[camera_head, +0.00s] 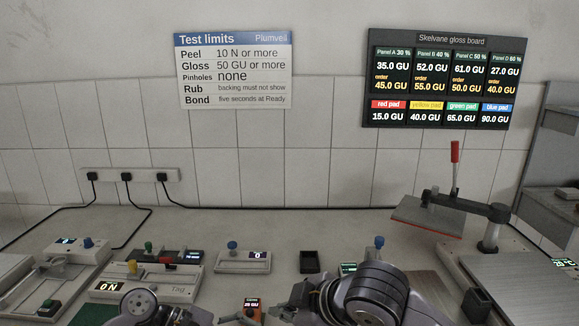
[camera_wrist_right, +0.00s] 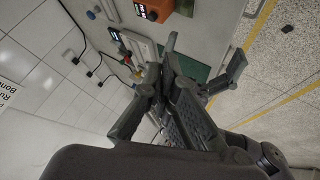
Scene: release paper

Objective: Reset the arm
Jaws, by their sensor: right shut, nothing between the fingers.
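My right gripper (camera_head: 312,301) is at the bottom middle of the head view, just left of the round grey joint of my right arm. It is shut and empty. Its dark finger parts also show large in the right wrist view (camera_wrist_right: 165,92), with nothing held between them. A rounded grey part of my left arm (camera_head: 145,306) shows at the lower left of the head view. My left gripper's fingers cannot be made out there.
An orange meter (camera_head: 253,306) stands just left of my right gripper. Several small devices line the bench, including one with a blue knob (camera_head: 243,262). A press with a red handle (camera_head: 455,153) stands at the right. A black open box (camera_head: 310,262) sits behind my right gripper.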

